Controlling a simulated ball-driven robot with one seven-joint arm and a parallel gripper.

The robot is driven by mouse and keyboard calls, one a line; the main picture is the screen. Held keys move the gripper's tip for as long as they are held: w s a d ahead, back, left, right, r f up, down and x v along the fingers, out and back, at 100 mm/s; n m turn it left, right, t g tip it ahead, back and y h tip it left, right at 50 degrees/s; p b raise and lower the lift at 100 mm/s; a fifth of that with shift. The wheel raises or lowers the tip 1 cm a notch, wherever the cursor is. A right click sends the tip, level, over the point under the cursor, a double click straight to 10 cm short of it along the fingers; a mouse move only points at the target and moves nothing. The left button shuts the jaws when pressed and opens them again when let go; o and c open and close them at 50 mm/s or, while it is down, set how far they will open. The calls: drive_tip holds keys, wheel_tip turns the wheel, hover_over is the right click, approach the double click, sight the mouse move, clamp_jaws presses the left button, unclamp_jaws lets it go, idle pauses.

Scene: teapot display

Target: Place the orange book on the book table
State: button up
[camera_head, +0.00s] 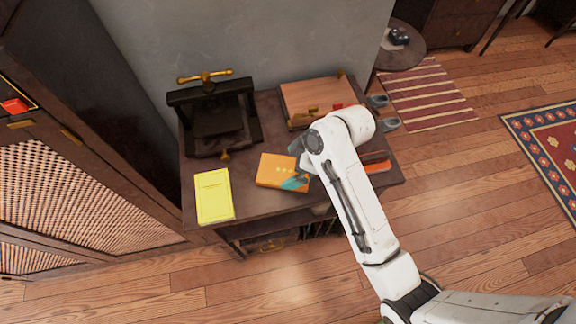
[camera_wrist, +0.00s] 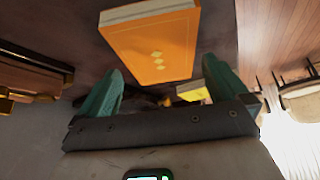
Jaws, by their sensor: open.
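The orange book (camera_head: 270,168), with small yellow diamonds on its cover, lies on the dark wooden table (camera_head: 206,158) near its middle. It also shows large in the wrist view (camera_wrist: 158,45), just past the fingertips. My gripper (camera_head: 297,180) is at the book's right side in the head view, with a teal finger overlapping its lower right corner. In the wrist view (camera_wrist: 162,72) the two teal fingers are spread apart with nothing between them. My arm hides part of the table. I cannot tell which table is the book table.
A yellow book (camera_head: 214,196) lies on the table's left front. A black press with a brass handle (camera_head: 212,112) stands behind it. A wooden box (camera_head: 312,94) sits at the back right. An orange-red object (camera_head: 376,163) lies right of my arm. A round side table (camera_head: 404,50) stands farther back.

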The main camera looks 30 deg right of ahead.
drive_tip(key=v, duration=0.9)
drive_tip(key=s+d+f+m+g+h, duration=0.1)
drive_tip(key=s+f+m, duration=0.3)
drive_tip(key=s, duration=0.5)
drive_tip(key=s+d+f+m+g+h, duration=0.2)
drive_tip(key=s+m, duration=0.4)
drive_tip(key=s, duration=0.4)
wheel_tip(320, 180, down, 2)
drive_tip(key=shift+d+f+h, duration=0.15)
drive_tip(key=shift+d+h, duration=0.1)
drive_tip(key=shift+h, duration=0.65)
